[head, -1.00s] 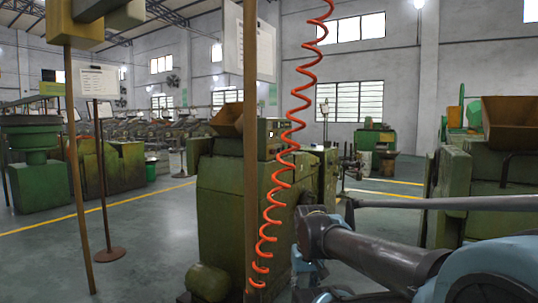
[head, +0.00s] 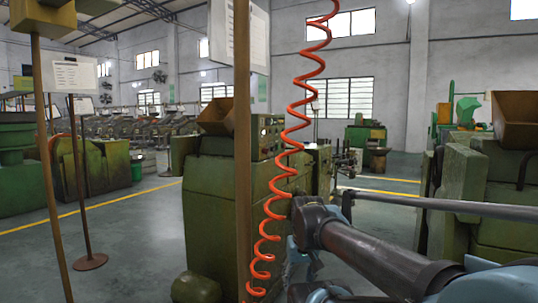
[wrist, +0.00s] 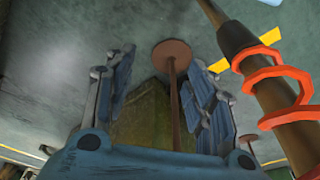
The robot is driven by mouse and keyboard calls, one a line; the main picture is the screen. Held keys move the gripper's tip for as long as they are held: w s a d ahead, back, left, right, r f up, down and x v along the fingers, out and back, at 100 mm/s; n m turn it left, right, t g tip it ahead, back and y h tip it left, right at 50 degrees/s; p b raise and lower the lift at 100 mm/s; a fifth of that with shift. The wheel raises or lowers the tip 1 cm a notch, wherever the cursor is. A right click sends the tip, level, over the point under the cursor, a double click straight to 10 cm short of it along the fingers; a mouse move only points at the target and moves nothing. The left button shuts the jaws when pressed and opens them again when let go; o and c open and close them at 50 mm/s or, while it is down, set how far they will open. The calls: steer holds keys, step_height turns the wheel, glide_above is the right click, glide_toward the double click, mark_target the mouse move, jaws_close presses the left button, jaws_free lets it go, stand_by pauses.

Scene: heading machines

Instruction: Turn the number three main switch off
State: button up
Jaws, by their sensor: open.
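No switch that I can identify as the number three main switch shows in either view. A yellow box (head: 40,18) on a thin brown post is cut off at the top left of the head view; I cannot tell what is on its face. A green machine (head: 215,215) in the middle has a panel with small fittings (head: 268,137), too small to read. My gripper (wrist: 163,62) is open and empty in the wrist view, its blue-grey fingers apart. A brown post on a round base (wrist: 172,52) appears between the fingers, beyond them. In the head view my arm mostly hides the gripper.
A brown post (head: 242,130) with a red coiled hose (head: 290,130) stands close in front; both also show at the wrist view's right. A white sign (head: 73,72) stands at left. Another green machine (head: 470,190) is at right. Grey floor (head: 120,235) is open at left.

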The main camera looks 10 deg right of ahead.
mark_target(265, 151)
steer(key=w+a+r+m+t+y, duration=0.25)
steer(key=w+r+m, duration=0.25)
steer(key=w+r, duration=0.8)
steer(key=w+a+r+m+t+y, duration=0.1)
steer(key=w+r+m+y, duration=0.5)
steer(key=w, duration=1.1)
steer(key=w+d+r+m+t, duration=0.25)
steer(key=w+d+r, duration=0.25)
steer(key=w, duration=0.5)
steer(key=w+d+r+m+t, duration=0.1)
steer(key=w+d+r+m, duration=0.3)
steer(key=w, duration=0.6)
steer(key=w+d+r+m+t, duration=0.1)
steer(key=w+d+r+t, duration=0.1)
steer(key=w+d+r, duration=0.5)
steer(key=x, duration=2)
steer(key=shift+a, duration=0.35)
steer(key=shift+s+r+y, duration=0.1)
steer(key=shift+s+y, duration=0.05)
steer(key=shift+y, duration=0.1)
